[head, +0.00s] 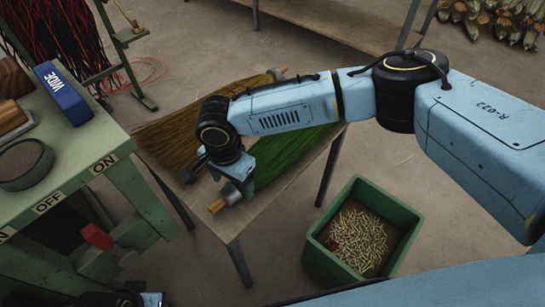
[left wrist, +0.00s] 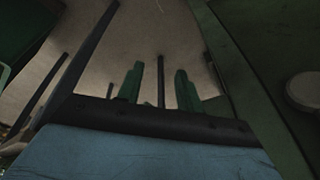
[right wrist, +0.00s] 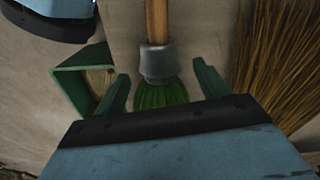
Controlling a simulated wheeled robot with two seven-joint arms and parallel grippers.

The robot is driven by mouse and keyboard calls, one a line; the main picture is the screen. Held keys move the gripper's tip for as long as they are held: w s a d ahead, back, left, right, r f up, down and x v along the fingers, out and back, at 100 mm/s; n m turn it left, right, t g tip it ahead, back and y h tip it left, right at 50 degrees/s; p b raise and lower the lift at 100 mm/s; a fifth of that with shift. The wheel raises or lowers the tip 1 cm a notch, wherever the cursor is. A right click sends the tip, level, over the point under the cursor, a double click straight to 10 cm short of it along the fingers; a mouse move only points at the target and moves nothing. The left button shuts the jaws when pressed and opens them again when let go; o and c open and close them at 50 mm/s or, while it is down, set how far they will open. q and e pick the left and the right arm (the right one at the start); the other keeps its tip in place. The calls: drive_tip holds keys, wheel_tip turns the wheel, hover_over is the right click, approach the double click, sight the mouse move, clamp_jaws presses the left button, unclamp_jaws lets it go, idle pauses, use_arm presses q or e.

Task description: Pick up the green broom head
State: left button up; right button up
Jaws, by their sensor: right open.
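The green broom head (head: 288,158) lies on a small table, partly hidden under my right arm. Its grey collar (head: 232,193) and short wooden handle (head: 216,206) point toward the front. In the head view, my right gripper (head: 238,178) is over the collar end. In the right wrist view, the green bristles (right wrist: 160,96) and grey collar (right wrist: 158,63) show between the spread fingers of the right gripper (right wrist: 163,84), with gaps on both sides. My left gripper (left wrist: 158,82) is open and empty, down by the green workbench.
A brown broom head (head: 172,137) lies beside the green one on the table (head: 222,222). A green bin (head: 402,243) of small pale pieces stands on the floor to the right. The green workbench (head: 60,135) with a blue box (head: 62,93) is at left.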

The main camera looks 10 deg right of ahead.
use_arm(q)
drive_tip(key=shift+s+d+r+b, duration=0.1)
drive_tip(key=shift+d+r+b, duration=0.1)
drive_tip(key=shift+r, duration=0.4)
drive_tip(key=shift+d+r+b, duration=0.1)
drive_tip(key=shift+d+r, duration=0.1)
drive_tip(key=shift+r, duration=0.35)
use_arm(e)
drive_tip(key=shift+f, duration=0.95)
drive_tip(key=c, duration=1.2)
drive_tip(key=shift+c, duration=0.3)
drive_tip(key=shift+r, duration=0.15)
